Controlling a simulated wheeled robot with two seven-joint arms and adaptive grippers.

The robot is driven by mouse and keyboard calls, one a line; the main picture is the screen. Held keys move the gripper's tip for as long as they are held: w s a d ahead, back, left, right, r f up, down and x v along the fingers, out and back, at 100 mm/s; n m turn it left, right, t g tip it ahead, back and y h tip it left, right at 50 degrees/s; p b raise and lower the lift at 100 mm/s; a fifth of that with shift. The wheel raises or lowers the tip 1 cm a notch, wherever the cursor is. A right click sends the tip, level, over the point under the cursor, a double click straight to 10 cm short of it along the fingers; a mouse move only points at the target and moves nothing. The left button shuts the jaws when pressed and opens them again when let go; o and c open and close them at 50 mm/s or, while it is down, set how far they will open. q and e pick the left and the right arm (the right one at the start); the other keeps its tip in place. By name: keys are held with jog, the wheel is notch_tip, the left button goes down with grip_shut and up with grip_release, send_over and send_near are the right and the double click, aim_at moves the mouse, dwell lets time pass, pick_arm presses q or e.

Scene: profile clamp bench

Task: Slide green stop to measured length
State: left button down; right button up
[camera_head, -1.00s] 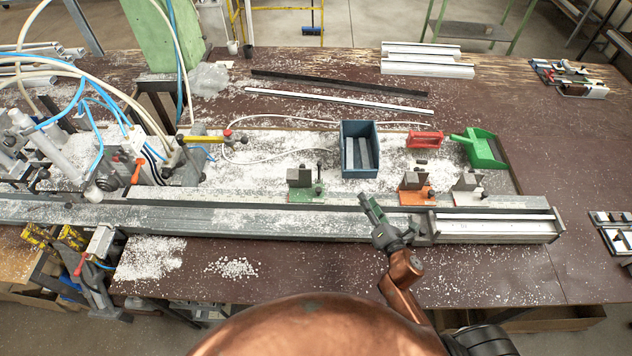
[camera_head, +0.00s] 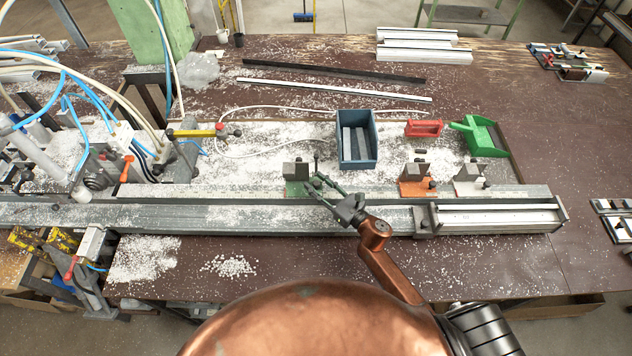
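The green stop (camera_head: 297,188) sits on the rail (camera_head: 240,193) in the middle of the bench, left of the blue bin. It has a grey block on top and an upright dark post at its right side. My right gripper (camera_head: 313,182) is at the stop's right side, close to the foot of the post. Its two fingers look spread with a gap between them. I cannot tell whether they touch the stop. My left gripper is not in view.
An orange stop (camera_head: 414,188) and a whitish stop (camera_head: 469,188) stand farther right on the rail. A blue bin (camera_head: 372,166), a red holder (camera_head: 424,128) and a green dustpan (camera_head: 481,137) lie behind. White chips cover much of the bench.

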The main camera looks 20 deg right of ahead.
jog(key=shift+w+a, duration=0.2)
jog(key=shift+w, duration=0.05)
jog(key=c, duration=1)
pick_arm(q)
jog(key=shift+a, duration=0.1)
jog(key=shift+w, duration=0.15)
